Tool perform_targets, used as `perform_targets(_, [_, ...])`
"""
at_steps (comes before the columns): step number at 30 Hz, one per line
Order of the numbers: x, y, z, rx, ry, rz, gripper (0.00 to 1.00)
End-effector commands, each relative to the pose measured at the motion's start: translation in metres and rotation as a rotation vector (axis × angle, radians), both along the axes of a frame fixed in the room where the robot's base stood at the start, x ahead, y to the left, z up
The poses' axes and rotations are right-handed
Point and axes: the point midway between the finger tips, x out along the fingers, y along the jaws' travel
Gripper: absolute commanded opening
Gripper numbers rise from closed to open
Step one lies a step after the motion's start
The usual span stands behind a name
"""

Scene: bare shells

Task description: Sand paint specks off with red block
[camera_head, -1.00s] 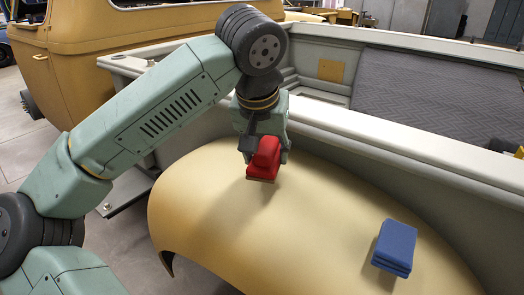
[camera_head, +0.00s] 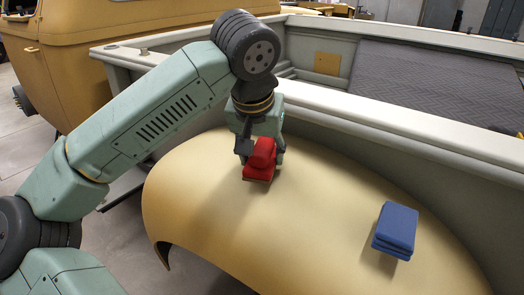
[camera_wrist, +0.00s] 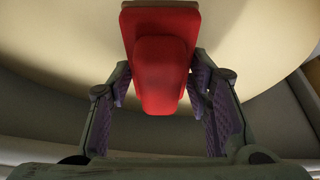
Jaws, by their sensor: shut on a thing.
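The red block (camera_head: 260,160) has a raised handle and a flat base, and it is at the upper part of the yellow fender (camera_head: 300,215). My gripper (camera_head: 260,148) is shut on the red block's handle from above. In the wrist view the red block (camera_wrist: 163,60) sits between the purple-lined fingers of my gripper (camera_wrist: 163,85), its wide base against the pale fender surface (camera_wrist: 70,60). Whether the base touches the fender everywhere is hard to tell. No paint specks are discernible on the visible fender.
A folded blue cloth or pad (camera_head: 395,229) lies on the fender's right side. A grey open vehicle body wall (camera_head: 400,150) stands behind the fender, with a grey quilted pad (camera_head: 420,85) inside. A yellow vehicle (camera_head: 120,50) stands at the back left.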

Motion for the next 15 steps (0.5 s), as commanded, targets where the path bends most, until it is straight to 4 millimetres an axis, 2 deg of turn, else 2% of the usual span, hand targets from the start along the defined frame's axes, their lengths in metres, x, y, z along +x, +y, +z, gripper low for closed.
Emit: perform_targets(15, [0.0,0.0,-0.0094,0.0,0.0,0.0,0.1])
